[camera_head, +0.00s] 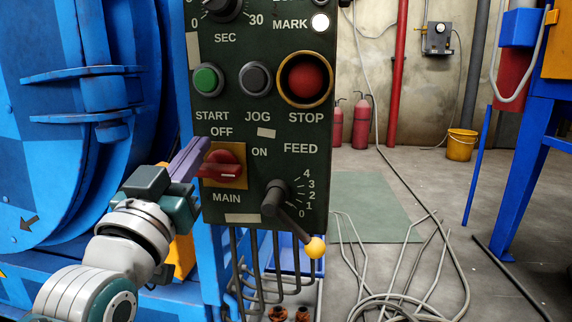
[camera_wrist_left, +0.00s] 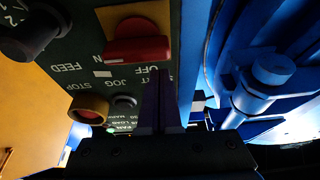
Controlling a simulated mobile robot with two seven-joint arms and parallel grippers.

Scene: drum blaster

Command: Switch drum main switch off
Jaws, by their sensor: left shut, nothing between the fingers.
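The main switch (camera_head: 228,168) is a red handle on a yellow plate on the dark control panel (camera_head: 262,132), above the word MAIN. OFF is printed above it and ON to its right. The handle lies about level, its pale mark on the ON side. In the left wrist view the red handle (camera_wrist_left: 138,48) shows close by, upside down. My left gripper (camera_head: 200,148) has purple fingers, shut and empty, at the panel's left edge just left of the switch. In the wrist view the fingers (camera_wrist_left: 159,105) stand beside the handle; whether they touch it I cannot tell. My right gripper is not in view.
The green START (camera_head: 207,79), JOG (camera_head: 256,79) and red STOP (camera_head: 305,80) buttons sit above the switch. The feed lever (camera_head: 290,213) with a yellow knob juts out at lower right. The blue drum (camera_head: 75,120) stands close on the left. Hoses lie on the floor at right.

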